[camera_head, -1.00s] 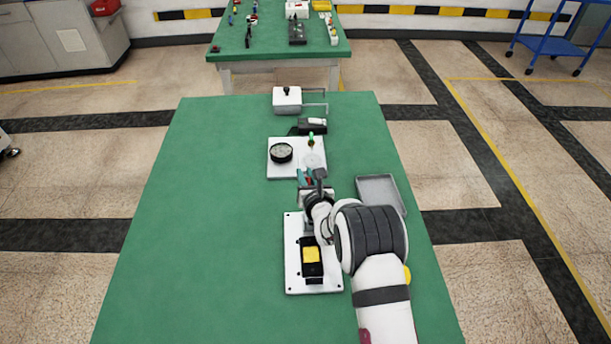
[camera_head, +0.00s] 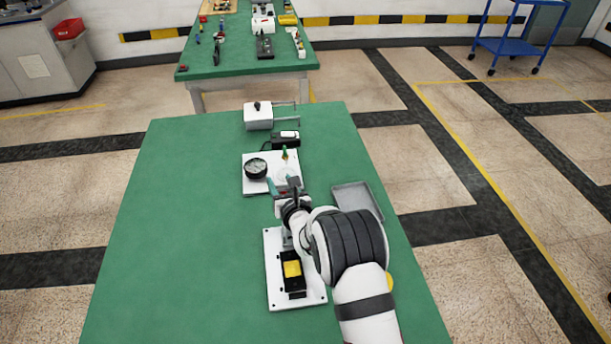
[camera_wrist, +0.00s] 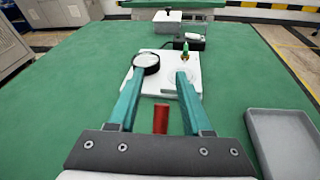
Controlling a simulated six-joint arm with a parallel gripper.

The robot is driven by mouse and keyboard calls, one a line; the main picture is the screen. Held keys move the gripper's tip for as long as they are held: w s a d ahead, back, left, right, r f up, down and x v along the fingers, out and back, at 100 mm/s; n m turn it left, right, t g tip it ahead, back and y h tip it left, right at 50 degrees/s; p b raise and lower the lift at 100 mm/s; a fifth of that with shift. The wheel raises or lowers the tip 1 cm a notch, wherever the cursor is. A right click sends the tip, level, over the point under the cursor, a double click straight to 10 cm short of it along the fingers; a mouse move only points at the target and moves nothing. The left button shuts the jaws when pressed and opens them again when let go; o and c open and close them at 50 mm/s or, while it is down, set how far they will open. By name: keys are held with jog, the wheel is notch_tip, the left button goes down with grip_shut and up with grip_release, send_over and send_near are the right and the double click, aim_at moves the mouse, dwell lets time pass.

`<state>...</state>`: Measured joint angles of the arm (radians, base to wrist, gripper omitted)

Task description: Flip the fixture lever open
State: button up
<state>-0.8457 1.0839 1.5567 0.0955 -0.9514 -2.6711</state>
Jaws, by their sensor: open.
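A fixture stands at the near middle of the table in the head view, with a white base plate (camera_head: 315,293) and a black body holding a yellow block (camera_head: 292,268). Its lever seems to be the red bar (camera_wrist: 160,118) in the wrist view; its lower end is hidden behind my gripper's dark palm. My gripper (camera_wrist: 161,78) is open, with its two teal fingers on either side of the red bar and a visible gap to each. In the head view my gripper (camera_head: 284,187) is above the fixture's far end, and my wrist hides part of the fixture.
A white plate (camera_head: 250,187) with a round black gauge (camera_head: 256,168) and a green-topped fitting (camera_head: 285,154) lies just beyond my gripper. A grey tray (camera_head: 357,200) is to the right. A black device (camera_head: 286,138) and a white box (camera_head: 258,117) stand farther back. The table's left side is clear.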

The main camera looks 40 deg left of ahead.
jog(key=w+d+r, duration=0.4)
jog(key=d+r, duration=0.4)
jog(key=d, duration=0.3)
jog(key=shift+r, duration=0.4)
jog(key=s+a+r+m+g+h, duration=0.15)
jog(key=s+m+g+h, duration=0.25)
jog(key=m, duration=1.4)
jog(key=s+a+r+m+g+h, duration=0.1)
jog(key=s+r+m+g+h, duration=0.2)
jog(key=m, duration=1.4)
jog(key=shift+h, duration=0.3)
jog(key=x, duration=0.5)
jog(key=s+x, duration=0.1)
jog(key=x, duration=1)
jog(key=shift+s+d+f, duration=0.2)
jog(key=shift+d+f, duration=0.1)
jog(key=shift+f, duration=0.2)
